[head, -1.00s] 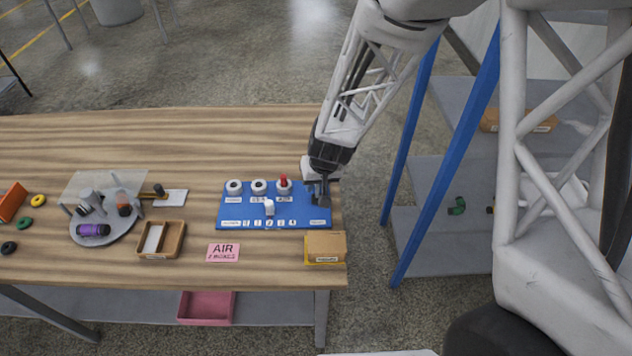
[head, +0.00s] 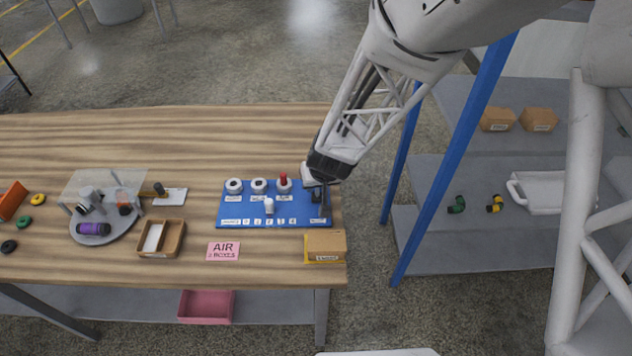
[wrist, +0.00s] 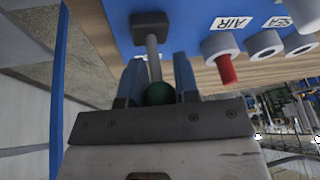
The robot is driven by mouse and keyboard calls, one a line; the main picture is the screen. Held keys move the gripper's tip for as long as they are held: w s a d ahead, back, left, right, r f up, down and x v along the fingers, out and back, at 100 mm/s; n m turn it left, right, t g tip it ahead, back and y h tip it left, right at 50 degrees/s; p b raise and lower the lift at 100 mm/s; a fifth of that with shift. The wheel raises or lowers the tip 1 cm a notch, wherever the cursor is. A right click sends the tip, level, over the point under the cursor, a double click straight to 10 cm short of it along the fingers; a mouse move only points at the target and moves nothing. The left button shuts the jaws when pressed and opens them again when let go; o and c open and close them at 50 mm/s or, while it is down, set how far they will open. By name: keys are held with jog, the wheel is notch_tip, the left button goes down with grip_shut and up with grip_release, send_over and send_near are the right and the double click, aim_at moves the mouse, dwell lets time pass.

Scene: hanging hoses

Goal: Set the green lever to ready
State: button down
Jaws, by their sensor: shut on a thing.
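The green lever's round knob (wrist: 158,94) sits between the two fingers of my gripper (wrist: 159,74) in the wrist view. Its grey shaft (wrist: 152,52) runs from a dark base (wrist: 152,24) on the blue panel (wrist: 195,22). My gripper is shut on the lever at the knob. In the head view my gripper (head: 325,197) is at the right end of the blue panel (head: 240,208), and it hides the lever there. The label for the lever's positions is not readable.
A red peg (head: 283,179) in a white ring stands just left of my gripper, with more white rings (head: 234,186) beyond. A white switch (head: 269,205) is mid-panel. A cardboard box (head: 325,243) lies in front. Blue rack posts (head: 408,160) stand right of the table.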

jog(key=shift+s+r+t, duration=0.1)
jog(key=shift+s+t, duration=0.2)
jog(key=shift+t, duration=0.45)
jog(key=shift+s+t, duration=0.3)
jog(key=shift+t, duration=0.45)
dwell(0.7)
jog(key=c, duration=0.9)
grip_release()
jog(key=shift+o, duration=0.2)
jog(key=shift+r, duration=0.1)
jog(key=v, duration=0.7)
jog(key=shift+s+r, duration=0.2)
jog(key=shift+s, duration=0.05)
jog(key=shift+d, duration=0.1)
